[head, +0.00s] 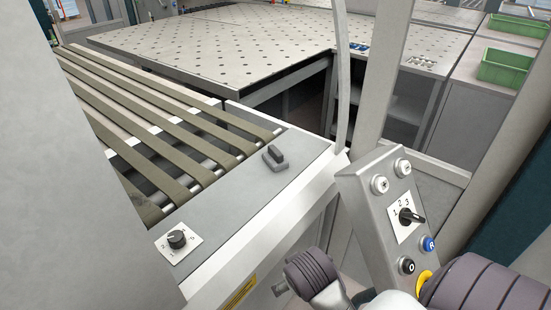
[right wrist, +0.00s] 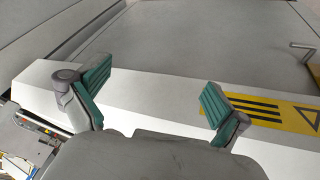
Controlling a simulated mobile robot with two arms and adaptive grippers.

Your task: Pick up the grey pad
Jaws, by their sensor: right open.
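A small dark grey block, which looks like the grey pad (head: 275,157), lies on the flat grey top of the machine's side ledge (head: 250,187) in the head view. It has a raised upper part and sits near the ledge's far end, beside the belts. My right gripper (right wrist: 155,80) is open and empty in the right wrist view. Its two teal-padded fingers are wide apart over a white edge. I cannot make out the pad in that view. My left gripper is in neither view.
A belt conveyor (head: 150,120) runs left of the ledge. A rotary knob (head: 177,240) sits at the ledge's near end. A control box (head: 385,215) with switches and a grey post (head: 380,70) stand to the right. A yellow warning label (right wrist: 265,113) lies beside my right finger.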

